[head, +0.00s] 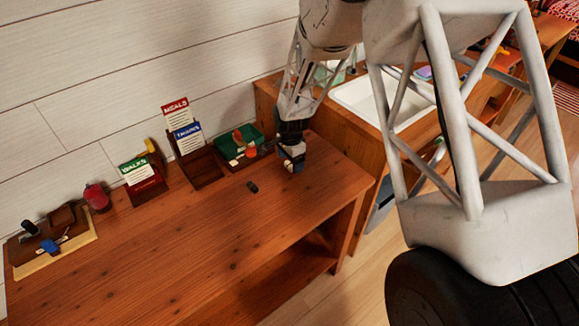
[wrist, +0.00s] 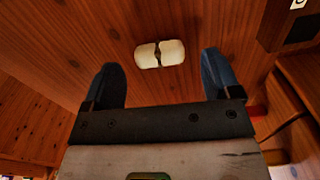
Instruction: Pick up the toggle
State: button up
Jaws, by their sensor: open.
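In the wrist view a small pale, rounded piece with a dark band around its middle, which looks like the toggle (wrist: 160,54), lies on the wooden surface. It sits beyond my fingertips, roughly centred between them.
The wooden table (head: 180,250) is clear in front. Along its back stand a green-lined tray (head: 236,146), card holders (head: 201,166), a red object (head: 97,196) and a wooden board (head: 22,268) with small items. A white sink (head: 360,97) is at the right.

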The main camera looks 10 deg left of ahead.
jog(key=shift+f, duration=0.65)
jog(key=shift+c, duration=0.2)
jog(key=c, duration=1)
